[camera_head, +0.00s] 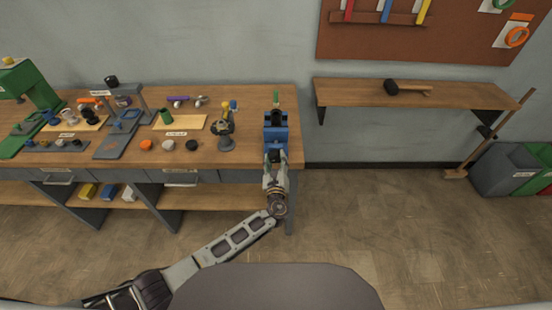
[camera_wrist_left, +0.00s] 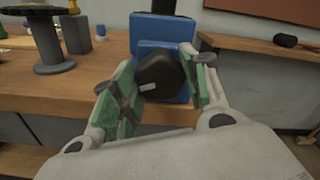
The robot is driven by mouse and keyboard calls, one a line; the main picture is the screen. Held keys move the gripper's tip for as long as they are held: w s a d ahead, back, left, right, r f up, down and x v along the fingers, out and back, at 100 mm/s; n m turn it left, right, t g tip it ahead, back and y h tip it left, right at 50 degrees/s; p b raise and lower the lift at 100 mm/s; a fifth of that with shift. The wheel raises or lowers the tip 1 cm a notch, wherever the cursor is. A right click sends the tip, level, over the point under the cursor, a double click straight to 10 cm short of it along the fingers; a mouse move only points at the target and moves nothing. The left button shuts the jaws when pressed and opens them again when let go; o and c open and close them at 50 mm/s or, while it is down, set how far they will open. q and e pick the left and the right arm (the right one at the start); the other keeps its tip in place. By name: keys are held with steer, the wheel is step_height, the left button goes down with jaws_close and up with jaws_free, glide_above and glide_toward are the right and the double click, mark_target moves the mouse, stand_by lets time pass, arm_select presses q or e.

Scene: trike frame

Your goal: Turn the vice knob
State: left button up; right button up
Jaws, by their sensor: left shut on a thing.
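The blue vice (camera_head: 276,135) stands on the workbench near its right front corner. In the left wrist view the blue vice body (camera_wrist_left: 152,30) fills the upper middle. Its dark knob (camera_wrist_left: 160,75) faces me, with a small light handle piece on it. My left gripper (camera_head: 274,163) reaches up to the front of the vice. In the left wrist view its green-padded fingers (camera_wrist_left: 160,88) stand on both sides of the knob and are shut on it. My right gripper does not show in either view.
The wooden workbench (camera_head: 245,105) holds several tools left of the vice, among them a dark stand (camera_head: 226,143) close by. A wall shelf (camera_head: 350,97) with a mallet (camera_head: 392,87) is at the right.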

arm_select(q)
steer(key=m+p, duration=0.1)
steer(key=m, duration=0.2)
steer(key=shift+m+p, duration=0.3)
steer(key=shift+m, duration=0.3)
steer(key=shift+f, duration=0.1)
steer(key=o, duration=1)
